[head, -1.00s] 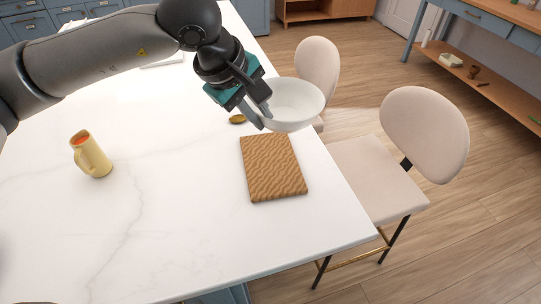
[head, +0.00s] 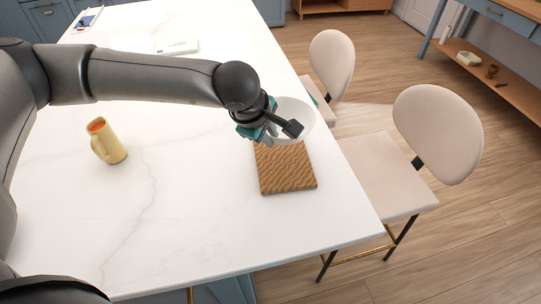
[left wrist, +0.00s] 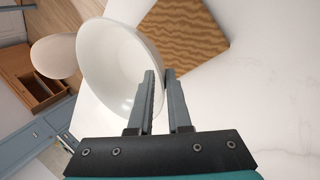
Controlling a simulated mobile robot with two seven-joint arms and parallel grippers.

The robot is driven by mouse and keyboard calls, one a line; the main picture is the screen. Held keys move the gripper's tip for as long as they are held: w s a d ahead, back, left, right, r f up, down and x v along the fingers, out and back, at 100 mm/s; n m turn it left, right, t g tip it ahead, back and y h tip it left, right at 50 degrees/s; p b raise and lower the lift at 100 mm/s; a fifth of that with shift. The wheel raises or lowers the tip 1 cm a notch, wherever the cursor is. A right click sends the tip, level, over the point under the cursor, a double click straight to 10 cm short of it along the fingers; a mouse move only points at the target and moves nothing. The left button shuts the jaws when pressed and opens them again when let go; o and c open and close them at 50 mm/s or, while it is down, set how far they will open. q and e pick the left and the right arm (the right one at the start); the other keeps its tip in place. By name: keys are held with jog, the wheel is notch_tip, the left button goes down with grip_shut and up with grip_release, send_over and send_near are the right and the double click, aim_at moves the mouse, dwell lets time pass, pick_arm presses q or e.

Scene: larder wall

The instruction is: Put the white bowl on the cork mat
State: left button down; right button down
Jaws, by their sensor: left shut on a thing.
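The white bowl (head: 303,117) is held at its rim by my left gripper (head: 290,131), which comes in from the left in the head view. In the left wrist view, the two fingers of the left gripper (left wrist: 160,88) close on the wall of the bowl (left wrist: 112,62). The cork mat (head: 287,172) lies flat on the white table near its right edge. In the head view the bowl is over or just beyond the mat's far edge; its height above the table is hard to tell. The mat also shows beside the bowl in the left wrist view (left wrist: 185,30). My right gripper is not seen.
A yellow mug (head: 107,143) stands on the left of the white table (head: 190,215). A flat white item (head: 177,47) lies at the far side. Two cream chairs (head: 436,130) stand along the right edge. The table around the mat's left and near sides is clear.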

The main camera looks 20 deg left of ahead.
pick_arm(q)
jog(key=shift+w+f, duration=0.1)
jog(key=shift+f, duration=3.25)
jog(key=shift+f+b, duration=0.1)
jog(key=shift+b, duration=0.25)
jog(key=c, duration=0.9)
grip_release()
jog(key=shift+o, duration=0.2)
jog(key=shift+s+r, duration=0.2)
jog(key=shift+r, duration=0.25)
jog(key=p+v, duration=0.1)
jog(key=v, duration=1)
jog(key=shift+s+r, duration=0.1)
